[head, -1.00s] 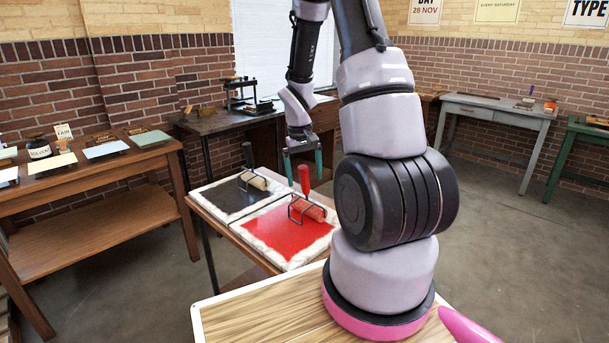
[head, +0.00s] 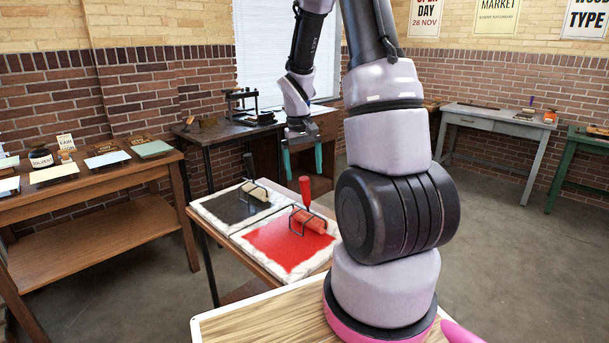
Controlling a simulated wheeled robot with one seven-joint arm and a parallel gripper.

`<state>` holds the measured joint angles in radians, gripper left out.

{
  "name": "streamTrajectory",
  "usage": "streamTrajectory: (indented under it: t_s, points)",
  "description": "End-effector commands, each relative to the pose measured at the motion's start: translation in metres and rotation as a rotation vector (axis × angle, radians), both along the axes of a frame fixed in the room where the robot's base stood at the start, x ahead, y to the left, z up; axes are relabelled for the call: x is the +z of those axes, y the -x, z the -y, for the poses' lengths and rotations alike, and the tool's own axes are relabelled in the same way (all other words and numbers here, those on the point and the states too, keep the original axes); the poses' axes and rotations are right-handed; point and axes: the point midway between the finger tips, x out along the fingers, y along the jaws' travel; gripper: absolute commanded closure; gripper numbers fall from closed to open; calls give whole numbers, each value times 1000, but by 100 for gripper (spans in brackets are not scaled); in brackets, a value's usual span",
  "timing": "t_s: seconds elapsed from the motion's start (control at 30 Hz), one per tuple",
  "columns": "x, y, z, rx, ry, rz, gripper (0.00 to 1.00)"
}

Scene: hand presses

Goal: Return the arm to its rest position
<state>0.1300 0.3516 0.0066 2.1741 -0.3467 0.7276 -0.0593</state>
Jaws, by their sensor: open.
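My gripper (head: 303,172) hangs in the air above the far side of the inking table, its two teal fingers apart with nothing between them. The arm reaches up from my base and bends down to it. Below and near it is the red-handled roller (head: 308,218), resting on the red ink slab (head: 275,248). To the left, a second roller with a dark handle (head: 249,168) lies on the black ink slab (head: 228,208). The gripper looks clear of both rollers.
A wooden table (head: 105,222) with papers and jars stands left. A dark bench (head: 215,132) with a small press (head: 243,104) is behind the gripper. A grey table (head: 495,122) and a green table (head: 580,142) stand right. Open floor (head: 490,240) lies at the right.

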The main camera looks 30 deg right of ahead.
Motion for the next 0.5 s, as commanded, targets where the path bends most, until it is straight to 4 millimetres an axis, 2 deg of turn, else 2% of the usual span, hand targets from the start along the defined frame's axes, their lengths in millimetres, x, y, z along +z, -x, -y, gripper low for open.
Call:
streamTrajectory:
  t_s: [0.5]
  points:
    - [32,0,-3,1,0,0,0]
